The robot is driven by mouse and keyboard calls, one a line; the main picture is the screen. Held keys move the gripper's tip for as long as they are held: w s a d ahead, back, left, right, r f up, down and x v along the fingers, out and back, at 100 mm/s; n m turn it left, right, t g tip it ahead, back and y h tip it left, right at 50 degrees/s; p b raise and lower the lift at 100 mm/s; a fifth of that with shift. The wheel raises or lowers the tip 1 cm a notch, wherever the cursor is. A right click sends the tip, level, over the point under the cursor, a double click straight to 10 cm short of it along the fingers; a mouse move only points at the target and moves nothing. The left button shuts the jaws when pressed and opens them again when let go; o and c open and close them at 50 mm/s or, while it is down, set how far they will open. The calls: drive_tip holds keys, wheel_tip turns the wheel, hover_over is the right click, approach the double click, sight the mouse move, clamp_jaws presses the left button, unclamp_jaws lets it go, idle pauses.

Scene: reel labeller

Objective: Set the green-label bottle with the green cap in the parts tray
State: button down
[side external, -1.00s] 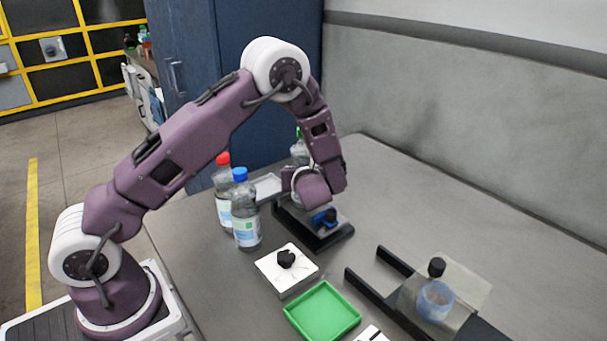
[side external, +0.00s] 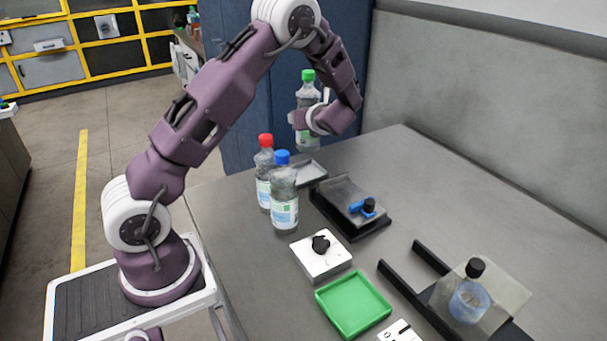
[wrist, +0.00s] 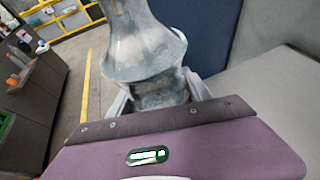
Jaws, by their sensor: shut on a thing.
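The green-capped bottle (side external: 307,138) is clear with a pale green label and hangs upright in the air above the back of the table. My gripper (side external: 304,119) is shut around its middle. In the wrist view the clear bottle (wrist: 145,48) rises between the fingers of my gripper (wrist: 158,98); its cap is out of that view. A shallow, empty green tray (side external: 352,306) lies at the table's front, well below and to the right of the bottle. A small grey tray (side external: 310,171) lies under the bottle at the back.
A red-capped bottle (side external: 264,178) and a blue-capped bottle (side external: 284,205) stand close together left of a black-framed fixture (side external: 350,208). A white block with a black knob (side external: 321,257) sits behind the green tray. A black-railed stand (side external: 432,258) is at right.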

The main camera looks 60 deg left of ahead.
sight(306, 152)
drive_tip(key=shift+n+g, duration=0.4)
drive_tip(key=a+f, duration=0.1)
drive_tip(key=f, duration=0.2)
drive_tip(key=s+a+f, duration=0.1)
drive_tip(key=f, duration=0.3)
drive_tip(key=a+f, duration=0.1)
drive_tip(key=f, duration=0.2)
drive_tip(key=shift+s+f, duration=0.15)
drive_tip(key=shift+f, duration=0.2)
drive_tip(key=shift+f, duration=0.1)
drive_tip(key=shift+c, duration=2.2)
unclamp_jaws()
drive_tip(key=shift+d, duration=0.15)
drive_tip(key=v, duration=1.2)
